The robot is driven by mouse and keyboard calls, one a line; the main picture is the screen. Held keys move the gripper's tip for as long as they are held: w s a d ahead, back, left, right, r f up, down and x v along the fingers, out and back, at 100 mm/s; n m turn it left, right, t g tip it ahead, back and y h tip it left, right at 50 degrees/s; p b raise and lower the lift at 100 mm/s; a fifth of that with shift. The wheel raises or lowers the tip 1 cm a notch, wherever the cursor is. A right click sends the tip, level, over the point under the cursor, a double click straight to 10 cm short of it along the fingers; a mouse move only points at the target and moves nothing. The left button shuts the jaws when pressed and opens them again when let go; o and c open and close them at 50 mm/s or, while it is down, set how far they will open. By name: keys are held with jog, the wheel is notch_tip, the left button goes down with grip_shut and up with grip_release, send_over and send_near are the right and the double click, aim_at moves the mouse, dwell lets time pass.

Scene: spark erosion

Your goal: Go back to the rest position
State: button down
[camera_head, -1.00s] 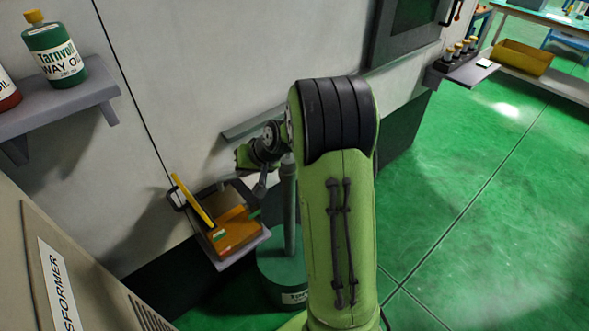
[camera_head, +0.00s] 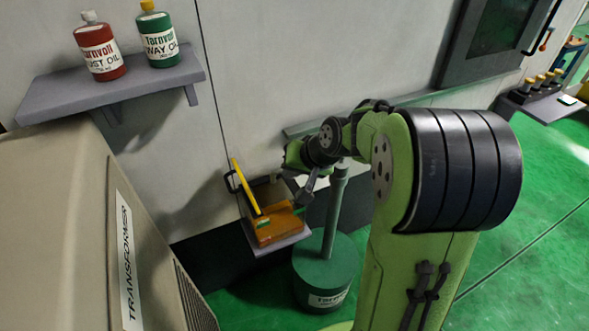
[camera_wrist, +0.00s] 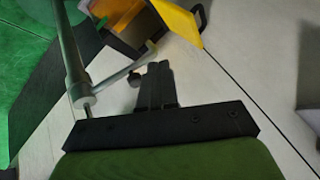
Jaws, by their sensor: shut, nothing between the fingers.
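My gripper (camera_wrist: 155,85) is shut and empty in the wrist view, its fingers side by side and pointing up the picture. Just above the fingertips are a thin grey bar and the box with a yellow lid (camera_wrist: 185,22); I cannot tell whether they touch. In the head view my folded green arm fills the right middle. Its wrist end is beside the grey post (camera_head: 335,210) and right of the open orange-brown box (camera_head: 272,222). The fingertips are too small there to make out clearly.
The box sits on a small wall shelf (camera_head: 280,246). The post rises from a green drum (camera_head: 325,275). A red bottle (camera_head: 100,48) and a green bottle (camera_head: 158,38) stand on a grey shelf (camera_head: 60,95). A beige transformer cabinet (camera_head: 60,210) is at left.

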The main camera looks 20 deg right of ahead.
dwell(0.3)
jog(key=s+a+r+n+h, duration=0.1)
jog(key=s+a+r+n, duration=0.1)
jog(key=s, duration=1)
jog(key=s+a+r+n+g+h, duration=0.1)
jog(key=s+a+r+n, duration=0.2)
jog(key=s, duration=0.9)
jog(key=shift+a+r+h+p, duration=0.25)
jog(key=shift+r+h+p, duration=0.05)
jog(key=shift+r, duration=0.35)
